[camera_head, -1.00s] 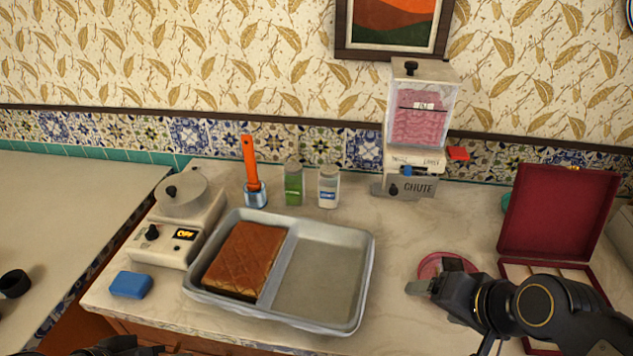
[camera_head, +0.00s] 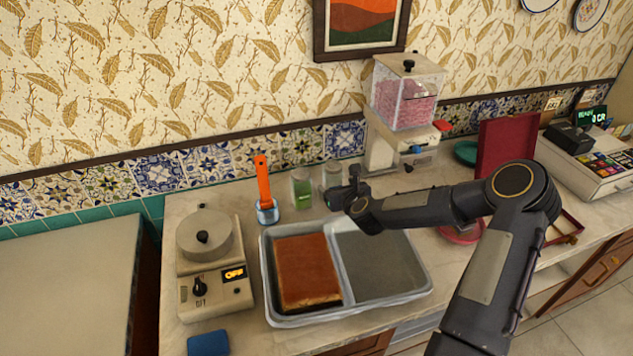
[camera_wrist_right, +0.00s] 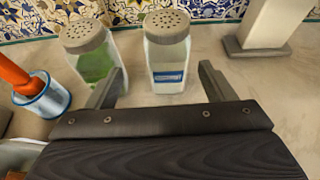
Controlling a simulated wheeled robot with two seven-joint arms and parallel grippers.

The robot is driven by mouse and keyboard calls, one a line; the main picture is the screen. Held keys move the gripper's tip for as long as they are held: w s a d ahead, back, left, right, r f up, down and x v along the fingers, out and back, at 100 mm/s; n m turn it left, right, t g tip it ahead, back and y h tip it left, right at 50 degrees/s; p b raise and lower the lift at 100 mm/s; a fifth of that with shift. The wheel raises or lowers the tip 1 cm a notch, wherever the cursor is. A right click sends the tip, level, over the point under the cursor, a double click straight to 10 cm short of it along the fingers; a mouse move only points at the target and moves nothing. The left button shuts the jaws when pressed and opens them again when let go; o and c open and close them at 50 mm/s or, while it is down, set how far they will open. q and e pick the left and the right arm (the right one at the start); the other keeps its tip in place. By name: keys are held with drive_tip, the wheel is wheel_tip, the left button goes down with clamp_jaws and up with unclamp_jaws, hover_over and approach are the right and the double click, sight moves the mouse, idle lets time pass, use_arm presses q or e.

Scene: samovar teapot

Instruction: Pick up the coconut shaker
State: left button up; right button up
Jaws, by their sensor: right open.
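The coconut shaker, a clear jar of white contents with a blue label and a perforated metal lid, stands upright on the counter. In the right wrist view the shaker (camera_wrist_right: 167,55) is ahead of and roughly between my right gripper's (camera_wrist_right: 162,78) spread fingers. In the head view the shaker (camera_head: 332,172) is partly hidden behind my right gripper (camera_head: 347,184). This gripper is open and holds nothing. My left gripper is out of view.
A green-filled shaker (camera_head: 302,188) stands close on the left, near the left finger. An orange-handled brush in a metal cup (camera_head: 267,212) is farther left. A tray (camera_head: 345,303) with a brown cake lies in front. The pink-filled dispenser (camera_head: 402,100) stands right.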

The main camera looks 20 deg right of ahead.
sight(336, 181)
drive_tip(key=shift+p+x, duration=0.3)
drive_tip(key=shift+x, duration=0.7)
drive_tip(key=shift+w+d+f, duration=0.15)
drive_tip(key=shift+w+d, duration=0.1)
drive_tip(key=shift+w, duration=0.1)
drive_tip(key=shift+w+d+p, duration=0.1)
drive_tip(key=shift+w+p, duration=0.25)
drive_tip(key=shift+p, duration=0.05)
drive_tip(key=p+x, duration=0.1)
drive_tip(key=x, duration=0.2)
drive_tip(key=shift+w+d+f+p, duration=0.15)
drive_tip(key=shift+w+d+p, duration=0.05)
drive_tip(key=shift+p, duration=0.15)
drive_tip(key=shift+w+d+f, duration=0.1)
drive_tip(key=shift+w+f, duration=0.15)
drive_tip(key=shift+w, duration=0.15)
drive_tip(key=c, duration=1.2)
